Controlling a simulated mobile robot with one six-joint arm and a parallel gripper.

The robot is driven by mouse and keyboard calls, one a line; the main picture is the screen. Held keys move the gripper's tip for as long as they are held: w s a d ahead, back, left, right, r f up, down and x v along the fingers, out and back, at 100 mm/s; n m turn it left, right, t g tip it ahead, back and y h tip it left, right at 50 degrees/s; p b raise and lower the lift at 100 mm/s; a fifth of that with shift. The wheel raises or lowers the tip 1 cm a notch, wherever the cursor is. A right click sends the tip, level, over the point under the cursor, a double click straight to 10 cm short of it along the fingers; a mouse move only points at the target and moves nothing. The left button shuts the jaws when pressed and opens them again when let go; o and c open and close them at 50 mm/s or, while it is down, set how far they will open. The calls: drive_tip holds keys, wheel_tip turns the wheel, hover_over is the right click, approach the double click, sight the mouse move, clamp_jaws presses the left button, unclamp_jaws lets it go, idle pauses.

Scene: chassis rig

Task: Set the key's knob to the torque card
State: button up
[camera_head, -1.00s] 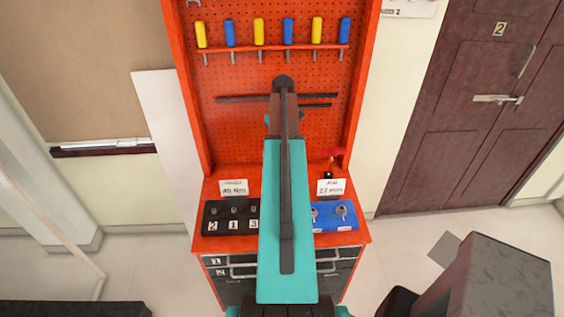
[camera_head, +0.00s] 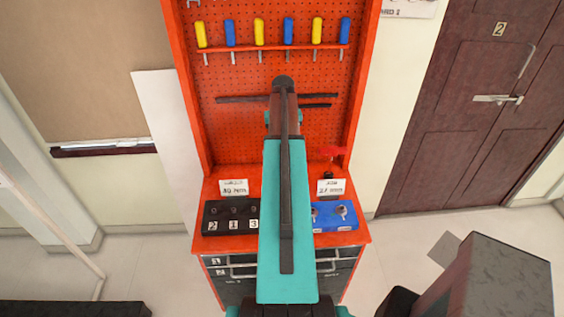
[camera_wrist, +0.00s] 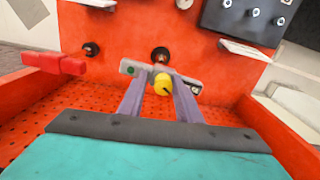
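In the wrist view, a grey bar-shaped key (camera_wrist: 190,86) lies across the picture, with a green dot near its left end. Its round yellow knob (camera_wrist: 162,85) has a dark mark. The two fingers of my gripper (camera_wrist: 163,80) reach to the key, one on each side of the knob. Any gap is too small to tell whether they press on it. In the head view, my arm hides the gripper and key. A white card (camera_head: 233,187) stands at the left of the bench and another (camera_head: 331,187) at the right. Their small print is hard to read.
A black socket block (camera_head: 228,218) marked 2, 1, 3 and a blue block (camera_head: 337,216) stand on the orange bench. Behind rises a pegboard (camera_head: 240,130) with several screwdrivers. A red handle (camera_wrist: 55,63) is left in the wrist view. A dark door (camera_head: 460,110) is at right.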

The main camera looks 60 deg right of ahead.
drive_tip(key=shift+w+a+f+n, duration=0.1)
drive_tip(key=shift+f+n, duration=0.15)
drive_tip(key=shift+n, duration=0.05)
idle(0.4)
drive_tip(key=n, duration=0.5)
drive_tip(key=shift+n, duration=2.9)
drive_tip(key=c, duration=0.3)
